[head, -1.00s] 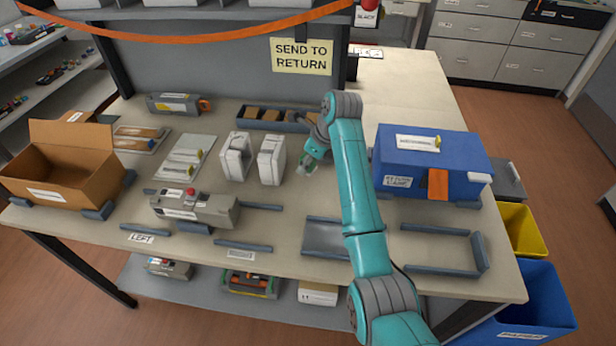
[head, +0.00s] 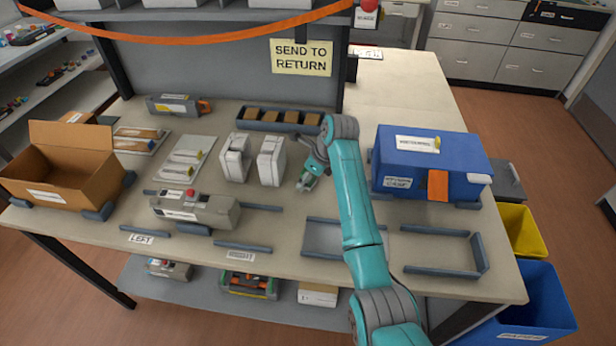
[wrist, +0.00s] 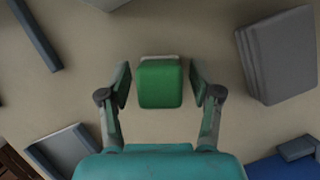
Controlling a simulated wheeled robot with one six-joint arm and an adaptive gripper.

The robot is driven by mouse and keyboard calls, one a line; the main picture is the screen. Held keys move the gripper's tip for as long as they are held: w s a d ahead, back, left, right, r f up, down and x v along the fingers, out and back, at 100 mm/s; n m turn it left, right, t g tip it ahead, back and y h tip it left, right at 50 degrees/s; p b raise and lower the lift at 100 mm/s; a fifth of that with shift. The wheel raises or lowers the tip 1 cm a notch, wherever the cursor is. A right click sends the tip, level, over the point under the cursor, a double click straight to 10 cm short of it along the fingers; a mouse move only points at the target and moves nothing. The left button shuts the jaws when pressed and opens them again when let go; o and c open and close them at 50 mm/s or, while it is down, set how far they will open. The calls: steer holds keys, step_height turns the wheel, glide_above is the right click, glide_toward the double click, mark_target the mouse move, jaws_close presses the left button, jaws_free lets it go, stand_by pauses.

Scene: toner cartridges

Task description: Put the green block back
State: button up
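The green block (wrist: 160,84) shows in the wrist view, midway between my two fingers, with a light edge along its far side. My gripper (wrist: 160,86) is open, and there is a gap between each finger and the block. In the head view my gripper (head: 308,182) is low over the table, just right of two white upright cartridges (head: 271,160). The block is mostly hidden by the gripper there. I cannot tell the exact height of the fingers above the table.
A grey tray (head: 240,126) with several brown blocks lies at the back. A blue box (head: 430,160) with an orange flap stands to the right. A grey machine (head: 195,211) with a red button and an open cardboard box (head: 62,192) are to the left. Low grey rails edge the front.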

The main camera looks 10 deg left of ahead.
steer(key=v, duration=1.2)
steer(key=shift+r, duration=0.15)
stand_by(0.3)
